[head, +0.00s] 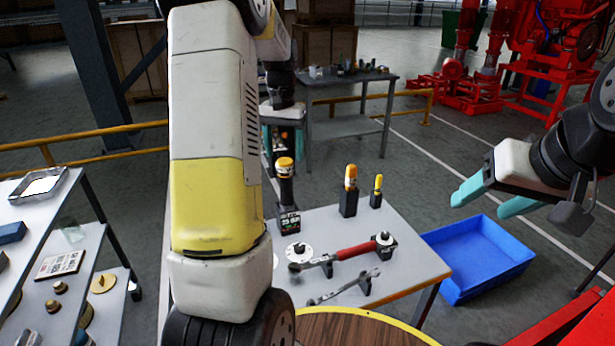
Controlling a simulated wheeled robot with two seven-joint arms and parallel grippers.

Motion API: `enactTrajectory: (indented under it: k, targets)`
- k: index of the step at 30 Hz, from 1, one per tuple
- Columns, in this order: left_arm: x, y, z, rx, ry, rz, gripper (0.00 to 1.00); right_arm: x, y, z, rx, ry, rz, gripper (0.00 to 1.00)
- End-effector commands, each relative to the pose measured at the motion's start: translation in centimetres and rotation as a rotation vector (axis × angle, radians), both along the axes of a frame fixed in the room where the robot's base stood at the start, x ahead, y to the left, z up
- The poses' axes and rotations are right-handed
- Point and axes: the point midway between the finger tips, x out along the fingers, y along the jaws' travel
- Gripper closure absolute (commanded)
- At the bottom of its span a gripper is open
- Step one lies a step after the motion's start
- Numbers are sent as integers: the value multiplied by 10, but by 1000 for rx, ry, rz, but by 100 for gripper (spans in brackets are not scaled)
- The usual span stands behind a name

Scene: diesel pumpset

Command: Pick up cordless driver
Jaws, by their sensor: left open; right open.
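An upright black tool with a yellow-orange top (285,168), which looks like the cordless driver, stands at the back left of the grey work table (415,268). A dark block with a lit readout (289,222) is at its foot; I cannot tell if they are joined. My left gripper (284,148) is open, with teal fingers pointing down just above or behind the tool's top. My arm hides part of it and the table's left side. My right gripper (490,202) is open and empty above the blue bin, right of the table.
Two yellow-handled tools (350,178) (378,184) stand in black holders. A red-handled wrench (356,251) and a spanner (343,287) lie on stands in front. A blue bin (478,262) sits right of the table. A shelf rack (35,208) is at left.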

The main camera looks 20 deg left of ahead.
Motion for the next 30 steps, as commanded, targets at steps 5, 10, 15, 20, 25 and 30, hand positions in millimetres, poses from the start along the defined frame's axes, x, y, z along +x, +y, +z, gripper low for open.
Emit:
enactTrajectory:
  k: [5,10,15,20,25,30]
  targets:
    - [0,0,-19,0,3,0,30,0,0,0,0,0,0,39]
    - [-1,0,-40,0,4,0,30,0,0,0,0,0,0,39]
    - [-1,0,-65,0,3,0,30,0,0,0,0,0,0,39]
    - [0,0,-76,0,1,-1,30,0,0,0,0,0,0,39]
    - [0,0,-76,0,0,-1,30,0,0,0,0,0,0,39]
    - [0,0,-76,0,0,-1,58,0,0,0,0,0,0,39]
